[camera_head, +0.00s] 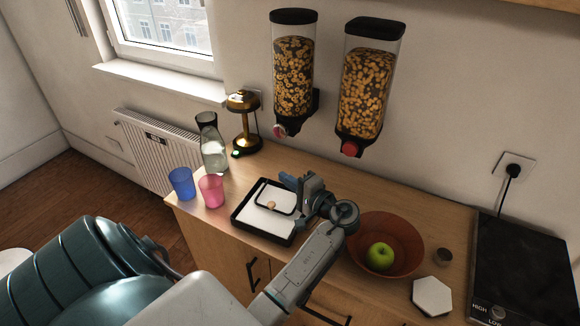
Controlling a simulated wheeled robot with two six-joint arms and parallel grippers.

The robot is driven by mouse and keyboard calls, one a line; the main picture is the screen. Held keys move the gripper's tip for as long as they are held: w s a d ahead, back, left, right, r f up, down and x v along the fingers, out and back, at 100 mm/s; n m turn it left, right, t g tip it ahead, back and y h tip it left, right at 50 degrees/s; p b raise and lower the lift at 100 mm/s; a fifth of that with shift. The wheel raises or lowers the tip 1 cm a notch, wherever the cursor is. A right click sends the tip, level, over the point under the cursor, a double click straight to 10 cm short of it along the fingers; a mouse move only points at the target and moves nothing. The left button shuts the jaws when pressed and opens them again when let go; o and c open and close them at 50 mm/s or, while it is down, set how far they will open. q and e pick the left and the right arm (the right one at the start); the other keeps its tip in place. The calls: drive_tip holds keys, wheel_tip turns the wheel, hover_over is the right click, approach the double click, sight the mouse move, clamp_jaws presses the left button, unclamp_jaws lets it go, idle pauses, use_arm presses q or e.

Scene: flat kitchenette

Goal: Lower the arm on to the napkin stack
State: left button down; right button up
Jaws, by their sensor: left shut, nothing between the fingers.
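A black napkin tray (262,234) stands on the wooden counter with a white napkin stack (249,213) in it. A thin black looped arm (277,210) shows over the stack; I cannot tell whether it touches the napkins. A small round tan thing (271,205) shows within the loop. My left gripper (291,183) is shut and empty at the tray's far right corner, close to the loop's upper right end. My gripper and wrist hide the tray's right side. My right gripper is not in view.
A pink cup (211,191), a blue cup (182,184), a glass carafe (212,145) and a brass lamp (243,122) stand left of and behind the tray. A brown bowl (408,238) with a green apple (380,256) is right. Two cereal dispensers (294,75) hang above.

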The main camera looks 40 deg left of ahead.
use_arm(q)
drive_tip(key=shift+s+f, duration=0.2)
drive_tip(key=shift+s, duration=0.05)
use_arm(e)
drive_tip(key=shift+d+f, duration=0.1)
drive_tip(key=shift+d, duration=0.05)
use_arm(q)
drive_tip(key=shift+d, duration=0.1)
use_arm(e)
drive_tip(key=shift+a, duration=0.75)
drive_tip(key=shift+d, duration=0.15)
